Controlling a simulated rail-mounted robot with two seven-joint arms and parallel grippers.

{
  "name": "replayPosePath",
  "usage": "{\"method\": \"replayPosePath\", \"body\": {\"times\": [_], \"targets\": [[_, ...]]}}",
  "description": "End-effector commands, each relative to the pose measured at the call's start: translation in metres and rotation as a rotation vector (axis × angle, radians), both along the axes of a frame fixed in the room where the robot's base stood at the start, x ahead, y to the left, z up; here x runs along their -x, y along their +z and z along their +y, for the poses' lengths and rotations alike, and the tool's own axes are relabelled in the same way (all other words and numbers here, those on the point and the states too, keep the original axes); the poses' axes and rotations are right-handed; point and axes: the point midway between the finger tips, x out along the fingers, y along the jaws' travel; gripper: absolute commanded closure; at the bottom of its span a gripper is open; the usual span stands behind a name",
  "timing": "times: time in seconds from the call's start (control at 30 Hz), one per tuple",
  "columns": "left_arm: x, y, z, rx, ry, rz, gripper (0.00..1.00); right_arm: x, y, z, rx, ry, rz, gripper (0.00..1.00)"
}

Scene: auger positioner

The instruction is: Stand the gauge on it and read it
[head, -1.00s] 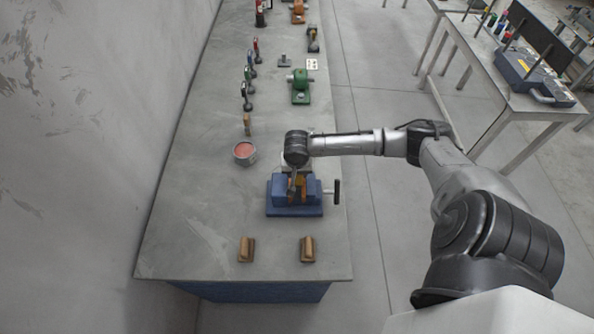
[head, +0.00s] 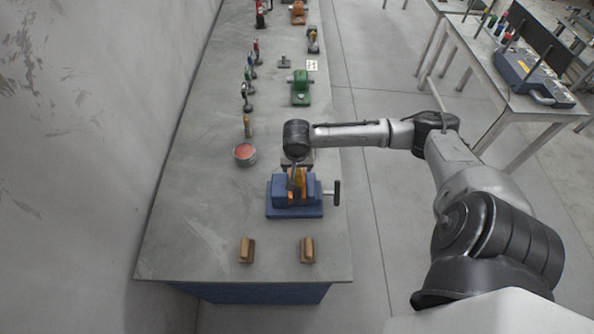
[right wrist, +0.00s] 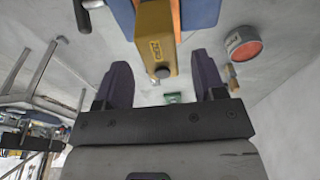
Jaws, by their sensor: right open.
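A blue vise (head: 281,201) with a dark side handle stands on the bench in the head view. A yellow block-shaped device (right wrist: 157,40), which looks like the gauge, is at the vise jaws; it also shows as an orange-yellow shape in the head view (head: 299,178). In the right wrist view it has a small dark label and a round knob at its near end; no reading is legible. My right gripper (right wrist: 160,62) is open, with one finger on each side of the device's near end and gaps on both sides. What lies under the device is hidden. My left gripper is out of view.
A tin with reddish contents (head: 244,152) stands left of the vise; it also shows in the right wrist view (right wrist: 242,45). Two wooden blocks (head: 246,250) (head: 308,250) lie near the front edge. A green machine (head: 300,87) and several upright tools stand farther back. The front left of the bench is clear.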

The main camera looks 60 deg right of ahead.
Motion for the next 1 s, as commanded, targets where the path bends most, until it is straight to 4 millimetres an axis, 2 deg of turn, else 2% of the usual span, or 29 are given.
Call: {"method": "replayPosePath", "body": {"times": [0.1, 0.3, 0.47, 0.57, 0.67, 0.8, 0.9, 1.0], "targets": [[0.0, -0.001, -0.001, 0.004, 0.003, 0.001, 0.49, 0.001, 0.023, 0.003, 0.001, 0.002, -0.002, 0.36], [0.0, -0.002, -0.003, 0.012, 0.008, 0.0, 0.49, 0.003, 0.051, 0.007, 0.0, 0.001, -0.001, 0.36], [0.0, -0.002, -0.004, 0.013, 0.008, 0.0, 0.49, 0.005, 0.062, 0.01, -0.002, 0.006, 0.001, 0.36], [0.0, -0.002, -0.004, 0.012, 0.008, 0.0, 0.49, 0.009, 0.054, 0.024, -0.013, 0.07, 0.004, 0.36], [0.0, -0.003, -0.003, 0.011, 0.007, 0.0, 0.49, 0.02, 0.029, 0.058, -0.036, 0.228, 0.003, 0.36], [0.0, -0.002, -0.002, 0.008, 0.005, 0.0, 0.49, 0.05, -0.011, 0.127, -0.075, 0.549, -0.035, 0.36], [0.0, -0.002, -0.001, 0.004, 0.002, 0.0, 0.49, 0.078, -0.029, 0.172, -0.083, 0.761, -0.085, 0.36], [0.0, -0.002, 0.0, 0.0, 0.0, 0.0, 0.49, 0.104, -0.036, 0.206, -0.065, 0.923, -0.134, 0.36]]}}
